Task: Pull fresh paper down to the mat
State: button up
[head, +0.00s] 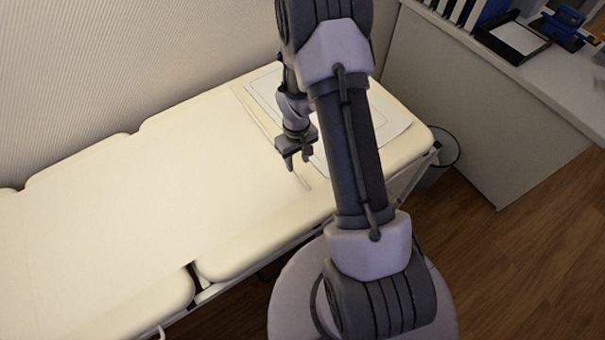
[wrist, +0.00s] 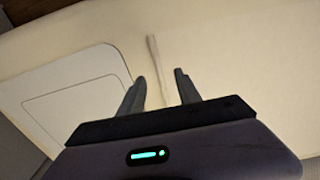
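Pale paper (head: 190,165) covers the padded couch from the left to a straight edge near its right end. A whitish mat with a thin outline (head: 393,118) lies on the right end, partly hidden behind my arm. It also shows at the left of the wrist view (wrist: 75,92). My gripper (head: 297,162) points down close over the paper's edge beside the mat. In the wrist view my gripper (wrist: 160,76) has its fingers apart, with a narrow pale strip of the paper's edge (wrist: 154,58) showing between and beyond them. I see no grip on it.
The couch (head: 415,147) has gaps between its padded sections. A wall runs along its back. A bin (head: 440,150) stands on the floor at its right end. A counter (head: 560,85) with a dark tray (head: 515,40) and folders is at the upper right.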

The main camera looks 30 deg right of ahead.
aim_at(299, 175)
notch_tip(299, 175, down, 8)
jog(key=shift+d+r+b, duration=0.1)
jog(key=shift+r+b, duration=0.1)
jog(key=shift+b, duration=0.7)
grip_shut()
dwell(0.7)
